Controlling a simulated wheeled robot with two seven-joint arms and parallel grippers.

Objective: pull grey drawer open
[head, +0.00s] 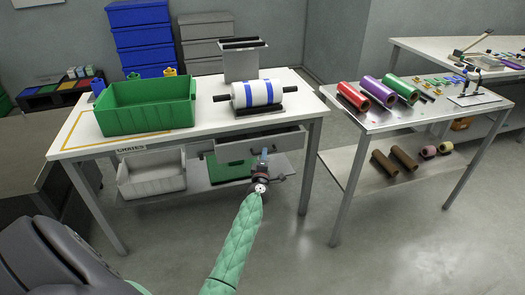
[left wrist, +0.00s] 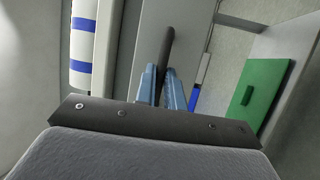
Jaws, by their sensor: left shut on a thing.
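The grey drawer (head: 232,152) sits under the front edge of the white table. Its plain front also shows in the left wrist view (left wrist: 145,25). My left gripper (head: 264,155) is at the drawer front, its arm in a green sleeve reaching up from below. In the left wrist view its blue fingers (left wrist: 162,88) are shut on the dark bar handle (left wrist: 167,48), one on each side. I cannot tell clearly how far the drawer stands out from the table. My right gripper is not in view.
The white table (head: 205,122) bears a green crate (head: 148,108) and a white-and-blue roll (head: 256,94) on a stand. A light crate (head: 152,178) is on the shelf below. A side table (head: 345,120) with coloured rolls stands right. The floor between the tables is clear.

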